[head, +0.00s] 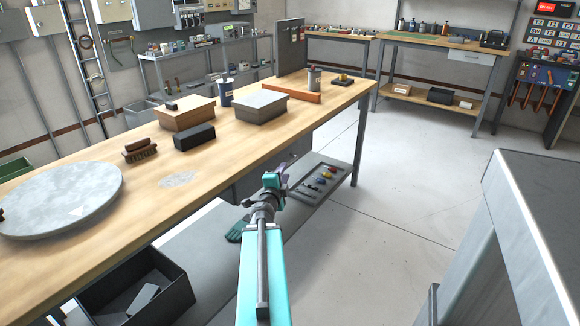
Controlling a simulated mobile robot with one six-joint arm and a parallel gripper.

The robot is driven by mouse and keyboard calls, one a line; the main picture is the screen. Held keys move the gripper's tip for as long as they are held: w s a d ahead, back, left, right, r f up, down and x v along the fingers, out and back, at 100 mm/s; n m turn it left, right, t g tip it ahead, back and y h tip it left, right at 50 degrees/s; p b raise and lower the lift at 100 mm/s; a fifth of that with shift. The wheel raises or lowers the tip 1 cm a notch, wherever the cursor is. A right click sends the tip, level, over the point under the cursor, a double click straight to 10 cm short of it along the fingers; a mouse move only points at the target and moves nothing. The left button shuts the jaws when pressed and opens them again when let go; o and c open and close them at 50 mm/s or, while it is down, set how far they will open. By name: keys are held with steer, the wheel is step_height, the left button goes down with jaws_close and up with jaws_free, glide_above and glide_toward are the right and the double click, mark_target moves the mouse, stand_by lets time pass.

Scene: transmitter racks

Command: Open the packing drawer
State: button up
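A grey drawer-like unit (243,182) hangs under the near wooden workbench (335,103), partly hidden by the bench top and my arm. I cannot tell if it is the packing drawer, or whether it is open. Another pale drawer front (470,57) sits under the back bench and looks shut. My gripper (284,168) is at the end of the teal arm, beside the near bench's front edge and in front of the grey unit in the picture. Its fingers are small and seen from behind, so their opening is unclear.
A grey panel with coloured parts (322,181) lies low under the bench's right end. A dark open bin (135,292) stands below left. A round grey plate (65,198) and boxes rest on the bench. A grey cabinet (545,200) stands right; floor between is clear.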

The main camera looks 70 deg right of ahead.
steer(key=shift+w+d+f+b, duration=0.1)
steer(key=shift+w+d+b, duration=0.1)
steer(key=shift+d, duration=0.95)
steer(key=shift+w+d+f+b, duration=0.1)
steer(key=shift+w+d+b, duration=0.05)
steer(key=shift+d, duration=0.95)
steer(key=shift+w+d+f+b, duration=0.1)
steer(key=shift+w+d+b, duration=0.1)
steer(key=shift+d, duration=0.95)
